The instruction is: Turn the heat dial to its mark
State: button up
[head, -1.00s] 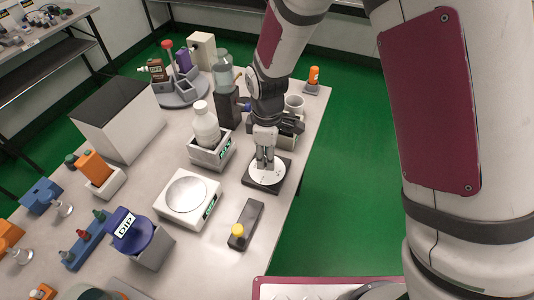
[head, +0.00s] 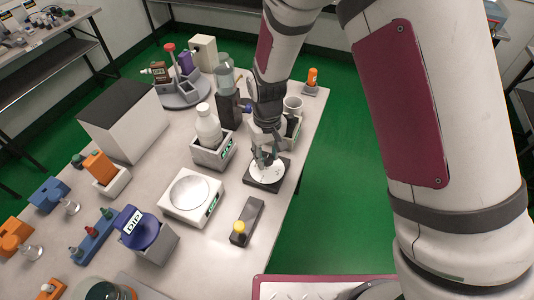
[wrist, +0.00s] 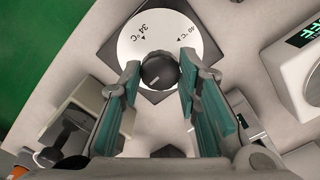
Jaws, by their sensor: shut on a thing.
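The heat dial (wrist: 134,44) is a white disc on a dark square base, printed "34 °C" and "40 °C", each with a small black triangle. Its round black knob (wrist: 159,71) stands at the centre with a short pale line pointing to the lower left in the wrist view. My gripper (wrist: 160,68) is shut on the knob, one teal-padded finger on each side. In the head view the dial (head: 267,173) sits near the table's right edge, and my gripper (head: 265,160) comes down on it from above, hiding the knob.
A white scale (head: 190,196) stands left of the dial, and a dark block with a yellow button (head: 239,227) stands in front. A bottle (head: 208,128) in a grey holder is behind to the left.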

jog(key=shift+o, duration=0.2)
jog(key=m+p, duration=0.1)
jog(key=m, duration=0.3)
jog(key=shift+m, duration=0.3)
jog(key=m+p, duration=0.2)
jog(key=m, duration=0.2)
jog(key=shift+r+m, duration=0.1)
jog(key=shift+m, duration=0.2)
jog(key=m+p, duration=0.1)
jog(key=m, duration=0.3)
jog(key=shift+m+p, duration=0.3)
jog(key=shift+p, duration=0.05)
jog(key=shift+m+p, duration=0.6)
jog(key=shift+m, duration=1.6)
jog(key=shift+c, duration=0.2)
jog(key=o, duration=1.2)
